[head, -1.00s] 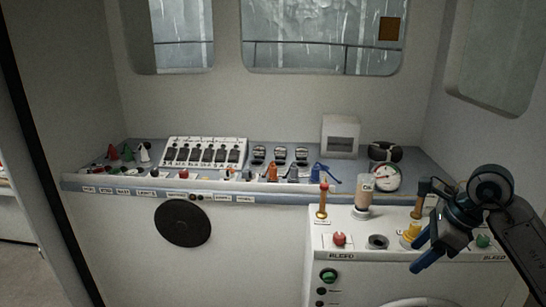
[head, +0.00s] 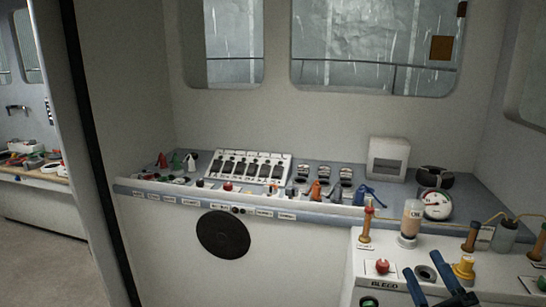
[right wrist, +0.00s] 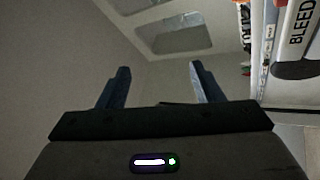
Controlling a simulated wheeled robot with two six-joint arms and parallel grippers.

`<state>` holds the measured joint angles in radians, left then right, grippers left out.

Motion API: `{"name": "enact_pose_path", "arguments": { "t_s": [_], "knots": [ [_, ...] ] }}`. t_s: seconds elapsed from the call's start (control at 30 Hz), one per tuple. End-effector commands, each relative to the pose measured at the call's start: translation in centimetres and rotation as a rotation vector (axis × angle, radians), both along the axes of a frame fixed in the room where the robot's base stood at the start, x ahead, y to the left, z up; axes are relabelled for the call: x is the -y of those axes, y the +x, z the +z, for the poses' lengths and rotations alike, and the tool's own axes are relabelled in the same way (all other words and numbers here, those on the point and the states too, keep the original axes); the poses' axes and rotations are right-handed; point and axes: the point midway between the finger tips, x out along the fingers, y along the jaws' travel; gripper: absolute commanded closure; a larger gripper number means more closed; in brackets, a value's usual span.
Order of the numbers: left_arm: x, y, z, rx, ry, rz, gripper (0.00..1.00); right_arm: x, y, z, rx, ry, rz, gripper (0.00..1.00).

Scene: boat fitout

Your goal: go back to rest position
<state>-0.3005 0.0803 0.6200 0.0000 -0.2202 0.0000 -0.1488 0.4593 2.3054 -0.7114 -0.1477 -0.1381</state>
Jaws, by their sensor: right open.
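My right gripper (head: 425,284) shows at the bottom right of the head view, in front of the white bleed unit. Its two blue fingers are spread apart with nothing between them. In the right wrist view my right gripper (right wrist: 160,85) also stands open and empty, with bare wall and ceiling beyond the fingers. My left gripper is not in either view.
The white bleed unit (head: 400,250) carries a red knob (head: 382,267), a yellow fitting (head: 463,268) and a bottle (head: 411,219). Behind it a console (head: 330,209) holds a switch panel (head: 248,166) and a gauge (head: 436,204). A doorway opens at left.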

Motion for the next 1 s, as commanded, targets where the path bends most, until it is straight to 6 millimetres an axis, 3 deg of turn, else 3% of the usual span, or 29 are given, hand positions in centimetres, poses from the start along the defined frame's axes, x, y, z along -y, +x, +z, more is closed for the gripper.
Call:
{"name": "enact_pose_path", "arguments": {
  "t_s": [0.1,0.2,0.3,0.43,0.6,0.9,1.0],
  "knots": [
    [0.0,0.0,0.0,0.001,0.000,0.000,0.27,2.7,-0.9,-5.5,-0.232,0.266,-0.134,0.40],
    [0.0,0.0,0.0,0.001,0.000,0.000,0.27,4.1,-2.7,-11.1,-0.448,0.472,-0.251,0.40],
    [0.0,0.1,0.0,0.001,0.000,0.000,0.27,4.4,-5.8,-16.9,-0.678,0.654,-0.364,0.40],
    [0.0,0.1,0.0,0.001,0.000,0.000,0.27,3.5,-10.5,-22.8,-0.941,0.825,-0.483,0.40],
    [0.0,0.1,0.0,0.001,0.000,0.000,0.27,1.7,-15.8,-27.3,-1.194,0.953,-0.587,0.40],
    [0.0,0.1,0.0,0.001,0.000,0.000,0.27,-1.9,-24.3,-31.1,-1.555,1.080,-0.717,0.40],
    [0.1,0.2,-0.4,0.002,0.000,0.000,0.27,-1.7,-23.5,-34.1,-1.565,1.080,-0.729,0.40]
  ]
}}
